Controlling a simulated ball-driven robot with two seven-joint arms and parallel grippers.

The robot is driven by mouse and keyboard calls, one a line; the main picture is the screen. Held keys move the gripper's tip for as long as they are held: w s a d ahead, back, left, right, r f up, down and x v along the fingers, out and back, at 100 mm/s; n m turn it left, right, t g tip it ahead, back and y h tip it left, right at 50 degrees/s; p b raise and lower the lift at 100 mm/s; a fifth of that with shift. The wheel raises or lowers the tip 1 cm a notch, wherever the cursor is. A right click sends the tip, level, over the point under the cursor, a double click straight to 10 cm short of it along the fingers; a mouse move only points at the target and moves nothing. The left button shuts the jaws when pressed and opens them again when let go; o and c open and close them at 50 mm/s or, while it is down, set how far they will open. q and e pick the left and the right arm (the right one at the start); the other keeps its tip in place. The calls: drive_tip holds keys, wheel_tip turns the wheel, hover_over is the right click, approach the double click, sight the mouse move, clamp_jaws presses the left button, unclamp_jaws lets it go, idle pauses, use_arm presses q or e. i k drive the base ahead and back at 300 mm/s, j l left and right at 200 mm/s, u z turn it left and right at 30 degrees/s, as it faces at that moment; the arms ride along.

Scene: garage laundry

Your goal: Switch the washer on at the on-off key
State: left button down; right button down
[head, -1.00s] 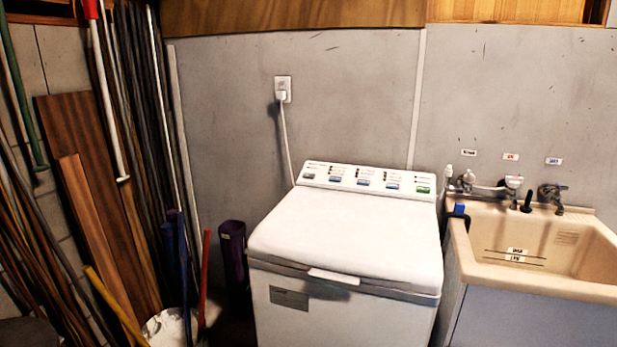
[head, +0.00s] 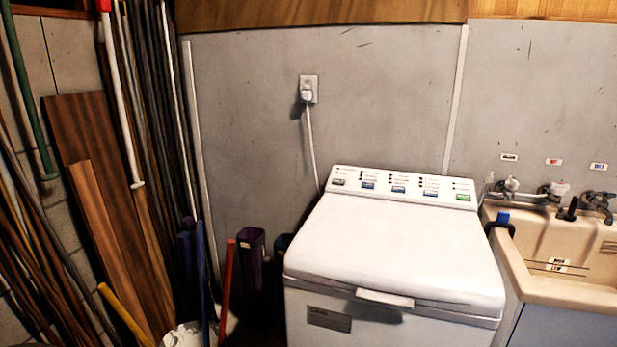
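The white washer (head: 397,250) stands against the grey wall, its lid closed. Its control panel (head: 400,178) runs along the back of the top and carries a row of keys. A grey key (head: 339,182) is at the left end, several blue keys (head: 399,190) are in the middle, and a green key (head: 462,197) is at the right end. The labels are too small to read, so I cannot tell which is the on-off key. Neither of my grippers shows in the head view.
A beige sink (head: 570,292) with taps (head: 598,203) stands right of the washer. The washer's cord runs to a wall plug (head: 307,94). Poles and wooden boards (head: 88,140) lean at the left. A purple container (head: 250,250) and a white bucket (head: 184,335) stand left of the washer.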

sight(335, 181)
drive_tip(key=i+j+u, duration=0.15)
drive_tip(key=i+j, duration=0.35)
drive_tip(key=j, duration=0.2)
drive_tip(key=i+j+u, duration=0.15)
drive_tip(key=i+j, duration=0.35)
drive_tip(key=j, duration=0.1)
